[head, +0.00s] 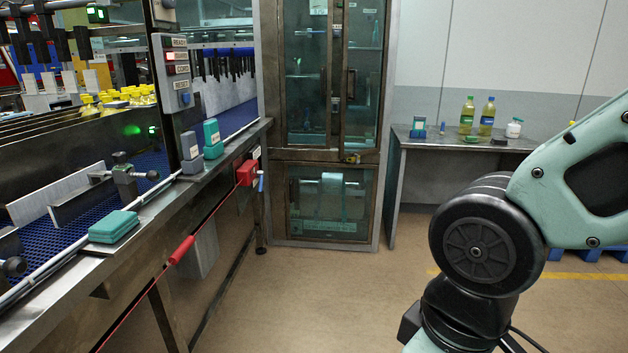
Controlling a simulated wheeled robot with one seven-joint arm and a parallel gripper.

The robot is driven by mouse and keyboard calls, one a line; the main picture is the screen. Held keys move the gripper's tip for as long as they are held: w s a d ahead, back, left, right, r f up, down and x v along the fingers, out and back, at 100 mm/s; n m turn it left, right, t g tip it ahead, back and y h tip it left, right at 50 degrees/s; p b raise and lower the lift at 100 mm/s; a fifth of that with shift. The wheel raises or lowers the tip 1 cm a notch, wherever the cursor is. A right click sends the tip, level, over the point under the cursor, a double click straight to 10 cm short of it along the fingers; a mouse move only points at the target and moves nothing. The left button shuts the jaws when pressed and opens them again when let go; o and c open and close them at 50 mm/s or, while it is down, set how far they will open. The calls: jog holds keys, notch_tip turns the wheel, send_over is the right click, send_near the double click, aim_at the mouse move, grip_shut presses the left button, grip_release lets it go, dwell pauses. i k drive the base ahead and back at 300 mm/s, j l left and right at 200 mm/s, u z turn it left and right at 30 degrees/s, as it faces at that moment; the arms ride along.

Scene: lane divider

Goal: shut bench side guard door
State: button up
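A tall metal-framed guard with glazed doors stands at the back centre in the head view. Its upper right door (365,72), on the side of the bench (455,139), has a dark vertical handle on its left edge. This door looks slightly swung out from the frame, with its lower edge lower than that of the upper left door (305,75). How wide the gap is, I cannot tell. A brass-coloured latch piece (352,158) shows under the right door. My arm is at the right; my gripper is out of view.
A conveyor line (110,200) with a metal edge and red pull cord (182,249) runs along the left. The bench holds two yellow bottles (487,117) and small items. Open floor (330,295) lies before the guard.

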aim_at(364, 54)
jog(key=i+j+z, duration=0.1)
jog(key=i, duration=0.45)
jog(key=i+j+z, duration=0.1)
jog(key=i, duration=0.5)
jog(key=i+j+z, duration=0.1)
jog(key=i, duration=0.45)
jog(key=j, duration=0.1)
